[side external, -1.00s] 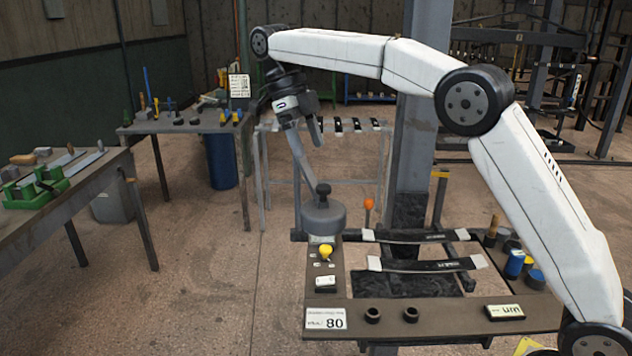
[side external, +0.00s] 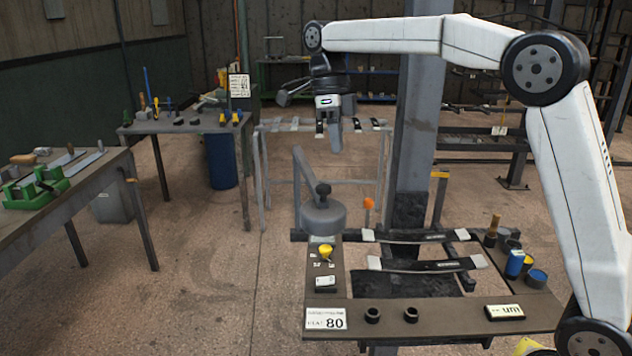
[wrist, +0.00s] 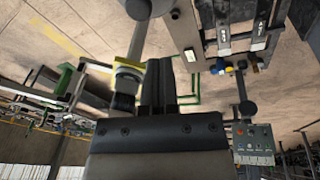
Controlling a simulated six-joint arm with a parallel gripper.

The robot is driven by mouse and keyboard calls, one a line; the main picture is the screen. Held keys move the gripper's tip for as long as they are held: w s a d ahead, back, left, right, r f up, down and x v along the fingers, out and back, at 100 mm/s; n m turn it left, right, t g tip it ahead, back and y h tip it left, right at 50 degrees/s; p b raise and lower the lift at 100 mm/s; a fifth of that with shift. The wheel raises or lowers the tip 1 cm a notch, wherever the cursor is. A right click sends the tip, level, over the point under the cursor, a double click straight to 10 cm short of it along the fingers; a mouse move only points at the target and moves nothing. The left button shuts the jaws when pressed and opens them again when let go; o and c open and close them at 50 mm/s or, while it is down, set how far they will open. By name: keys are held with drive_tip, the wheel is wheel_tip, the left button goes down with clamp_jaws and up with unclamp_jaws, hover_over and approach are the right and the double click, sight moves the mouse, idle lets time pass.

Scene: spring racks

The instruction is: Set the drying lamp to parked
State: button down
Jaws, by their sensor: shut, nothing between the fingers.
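What looks like the drying lamp is a grey round head (side external: 324,218) with a black knob on top, at the end of a bent grey arm. In the side view it hangs over the left back corner of the bench frame, beside the black strips rather than over them. My gripper (side external: 337,150) is shut and empty, pointing down, above and slightly right of the lamp in the picture, apart from it. Its closed dark fingers (wrist: 158,75) also show in the wrist view. I cannot surely tell the lamp in the wrist view.
A yellow knob (side external: 325,252) sits on the bench's left panel. An orange-topped lever (side external: 369,204) stands behind the black strips (side external: 425,266). A grey post (side external: 415,130) rises behind the bench.

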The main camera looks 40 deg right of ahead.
drive_tip(key=s+d+f+n+t+y, duration=0.1)
drive_tip(key=s+d+f+n+t, duration=0.2)
drive_tip(key=s, duration=0.6)
drive_tip(key=shift+s+d+f+n+t+y, duration=0.35)
drive_tip(key=shift+d+t, duration=0.35)
drive_tip(key=shift+d, duration=0.5)
drive_tip(key=shift+w+f, duration=0.1)
drive_tip(key=w+a+f, duration=0.2)
drive_tip(key=f, duration=0.2)
drive_tip(key=w+a+f, duration=0.2)
drive_tip(key=f, duration=0.3)
drive_tip(key=shift+w+a+f, duration=0.25)
drive_tip(key=shift+a, duration=0.05)
drive_tip(key=shift+a, duration=0.1)
